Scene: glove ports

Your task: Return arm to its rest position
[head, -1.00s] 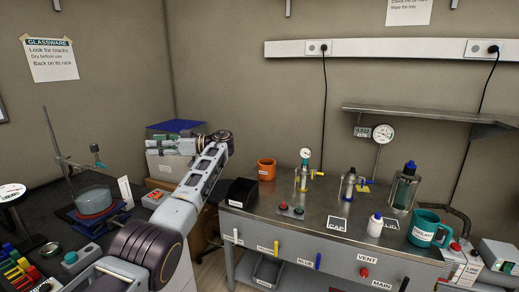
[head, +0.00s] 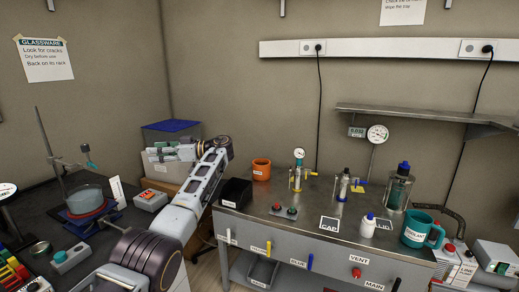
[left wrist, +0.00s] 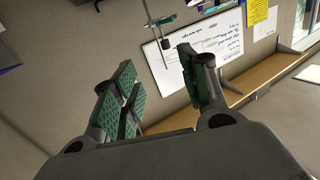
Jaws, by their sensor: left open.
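My left arm (head: 178,218) rises from the lower left of the head view and bends at a dark joint near the back wall. My left gripper (head: 160,152) lies beyond that joint, pointing left, in front of a box with a blue lid (head: 172,130). In the left wrist view the left gripper (left wrist: 160,92) is open, its green-padded fingers apart with nothing between them. My right gripper is not in view.
A steel bench (head: 300,215) with valves, an orange mug (head: 261,169), a black bin (head: 236,192) and a teal mug (head: 418,230) stands right of the arm.

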